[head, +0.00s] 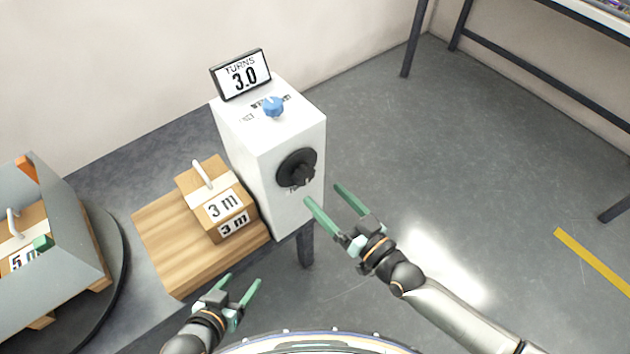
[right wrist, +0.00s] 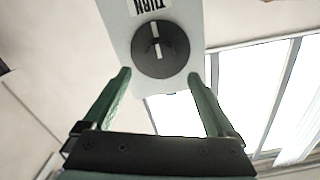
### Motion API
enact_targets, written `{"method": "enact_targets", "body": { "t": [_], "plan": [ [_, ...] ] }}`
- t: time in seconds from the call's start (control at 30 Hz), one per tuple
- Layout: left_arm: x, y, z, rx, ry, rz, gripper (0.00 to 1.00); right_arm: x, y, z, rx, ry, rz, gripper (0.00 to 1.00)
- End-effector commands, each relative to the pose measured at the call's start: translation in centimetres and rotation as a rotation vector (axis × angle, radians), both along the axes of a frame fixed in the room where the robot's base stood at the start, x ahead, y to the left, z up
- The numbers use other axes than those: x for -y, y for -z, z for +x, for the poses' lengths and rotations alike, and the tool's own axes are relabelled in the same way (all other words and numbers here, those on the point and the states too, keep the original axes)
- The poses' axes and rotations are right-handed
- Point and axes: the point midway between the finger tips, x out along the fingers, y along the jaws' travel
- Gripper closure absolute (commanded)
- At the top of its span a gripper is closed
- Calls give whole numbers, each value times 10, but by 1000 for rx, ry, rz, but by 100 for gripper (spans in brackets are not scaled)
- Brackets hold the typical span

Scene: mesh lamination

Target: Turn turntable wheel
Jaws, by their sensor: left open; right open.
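The turntable wheel (head: 297,167) is a black disc with a raised bar handle on the front face of a white control box (head: 285,145). It also shows in the right wrist view (right wrist: 160,50), beyond and between the fingertips. My right gripper (head: 323,193) is open and empty, its green fingers pointing at the wheel, apart from it. My left gripper (head: 241,281) is open and empty, low in the head view, in front of the wooden board. The turntable (head: 115,275) is a dark round platform at the left.
A box marked "3 m" (head: 205,185) stands on a wooden board (head: 170,250). A grey bin (head: 75,230) stands on the turntable. Floor right of the box is clear.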

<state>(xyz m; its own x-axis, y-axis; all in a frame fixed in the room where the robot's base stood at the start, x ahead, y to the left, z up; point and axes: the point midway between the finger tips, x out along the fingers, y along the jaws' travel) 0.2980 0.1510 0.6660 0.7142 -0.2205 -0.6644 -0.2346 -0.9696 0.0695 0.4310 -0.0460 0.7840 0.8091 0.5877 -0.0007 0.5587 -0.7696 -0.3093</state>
Motion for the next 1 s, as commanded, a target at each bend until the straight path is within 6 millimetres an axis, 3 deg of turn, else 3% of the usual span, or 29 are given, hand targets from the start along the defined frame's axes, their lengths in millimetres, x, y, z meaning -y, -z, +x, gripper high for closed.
{"method": "enact_targets", "body": {
  "t": [0.1, 0.3, 1.0],
  "plan": [
    [-2, 1, -2, -5, -2, 3, 30, 15, 0, -21, -2, -1, -2, 9],
    [-3, 3, -4, -12, -3, 4, 30, 30, 0, -42, -1, 0, -1, 9],
    [-3, 1, -6, -14, -5, 4, 30, 32, -1, -47, -4, 1, -3, 9]
  ]
}}
